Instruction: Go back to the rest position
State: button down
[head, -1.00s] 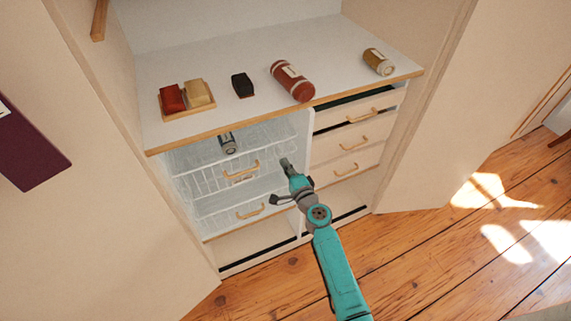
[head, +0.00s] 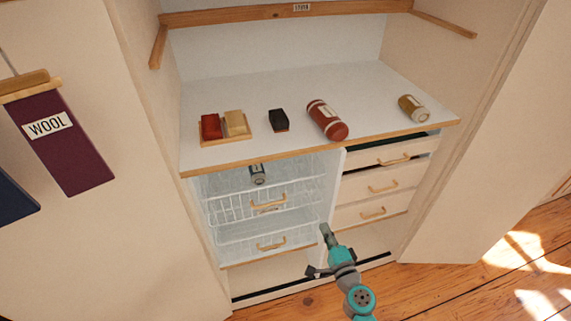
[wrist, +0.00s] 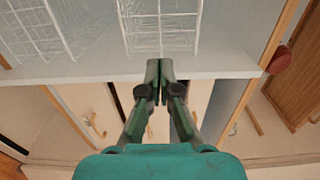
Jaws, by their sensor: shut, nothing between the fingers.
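My gripper shows in the wrist view (wrist: 160,72) with its two fingers pressed together and nothing between them. In the head view my arm (head: 345,270) reaches up from the bottom, with its end in front of the wardrobe's lower section. It is below the white shelf top (head: 290,85) and in front of the divider between the wire baskets (head: 260,205) and the drawers (head: 375,185).
A small grey can (head: 257,174) lies in the upper basket. Open doors flank the wardrobe; wood floor (head: 480,260) is clear at right.

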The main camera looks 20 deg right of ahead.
jog(key=s+a+f+n+g, duration=0.1)
jog(key=s+a+n, duration=0.1)
jog(key=s, duration=0.6)
jog(key=s+a+f+n+g+h, duration=0.1)
jog(key=s+n, duration=0.2)
jog(key=s, duration=0.5)
jog(key=s+a+f+n+g, duration=0.1)
jog(key=s+a+f+n, duration=0.1)
jog(key=s, duration=0.6)
jog(key=s+a+r+n+y, duration=0.1)
jog(key=s+a+r+n, duration=0.1)
jog(key=s+r+n, duration=0.9)
jog(key=r+v, duration=0.1)
jog(key=v, duration=0.7)
jog(key=shift+a+r, duration=0.4)
jog(key=shift+r, duration=0.05)
